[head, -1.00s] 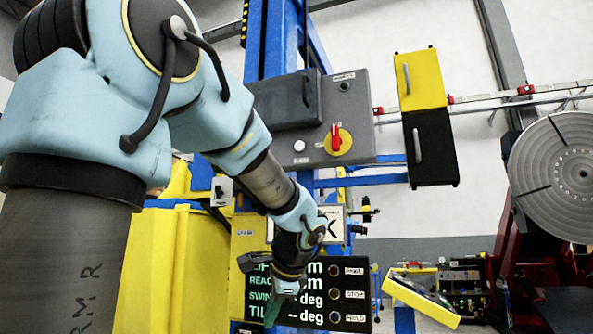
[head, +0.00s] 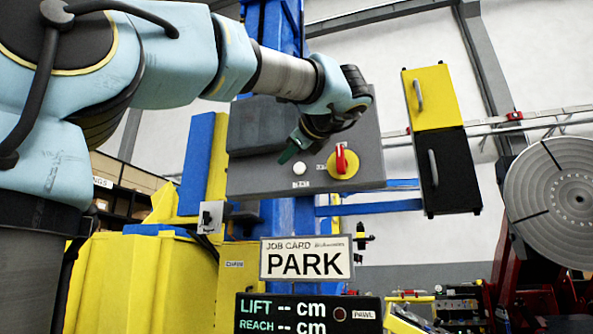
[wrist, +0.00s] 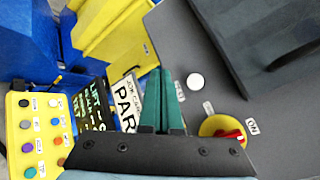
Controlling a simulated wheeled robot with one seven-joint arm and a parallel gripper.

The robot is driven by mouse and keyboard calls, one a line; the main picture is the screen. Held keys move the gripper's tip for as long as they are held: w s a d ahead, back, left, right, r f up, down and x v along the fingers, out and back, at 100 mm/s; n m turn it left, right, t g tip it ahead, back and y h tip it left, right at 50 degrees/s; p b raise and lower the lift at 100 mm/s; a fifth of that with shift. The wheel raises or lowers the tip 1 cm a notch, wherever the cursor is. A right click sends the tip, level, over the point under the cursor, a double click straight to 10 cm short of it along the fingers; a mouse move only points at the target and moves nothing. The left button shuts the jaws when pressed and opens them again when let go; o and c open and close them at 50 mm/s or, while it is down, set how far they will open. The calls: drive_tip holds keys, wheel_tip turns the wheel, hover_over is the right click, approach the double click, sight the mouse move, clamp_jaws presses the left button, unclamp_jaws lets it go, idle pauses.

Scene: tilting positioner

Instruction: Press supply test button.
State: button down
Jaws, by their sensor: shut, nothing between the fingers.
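The grey supply panel (head: 240,182) is mounted on a blue column. It carries a round white button (head: 299,168) with a small label under it that seems to read TEST. My gripper (head: 286,157) is shut and empty, its green fingertips just up and left of the button in the head view. In the wrist view the white button (wrist: 196,81) is uncovered, right of the shut green fingers (wrist: 166,74). I cannot tell how far the fingertips are from the panel face.
A red rotary switch (head: 341,158) on a yellow disc sits right of the button. A dark box (head: 258,125) projects from the panel's left part. Below hang a PARK job card (head: 305,259) and a black readout (head: 300,315). A yellow panel of coloured buttons (wrist: 40,135) shows in the wrist view.

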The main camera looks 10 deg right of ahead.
sight(300, 164)
drive_tip(key=shift+s+a+r, duration=0.15)
drive_tip(key=shift+a+r, duration=0.05)
drive_tip(key=shift+r, duration=0.6)
drive_tip(key=shift+w+d+p, duration=0.6)
drive_tip(key=shift+w+d, duration=0.1)
drive_tip(key=shift+w, duration=0.6)
drive_tip(key=shift+w+d+p, duration=0.65)
drive_tip(key=shift+w+d, duration=0.1)
drive_tip(key=shift+w, duration=0.55)
drive_tip(key=shift+w+d+p, duration=0.6)
drive_tip(key=shift+w+d, duration=0.1)
drive_tip(key=shift+w, duration=0.6)
drive_tip(key=shift+w+d, duration=0.15)
drive_tip(key=shift+w, duration=0.2)
drive_tip(key=shift+w+d+p, duration=0.25)
drive_tip(key=shift+w+p, duration=0.1)
drive_tip(key=shift+w, duration=0.05)
drive_tip(key=shift+s+a, duration=0.1)
drive_tip(key=shift+s, duration=0.05)
drive_tip(key=shift+s+a+b, duration=0.3)
drive_tip(key=shift+s+b, duration=0.2)
drive_tip(key=shift+s, duration=0.15)
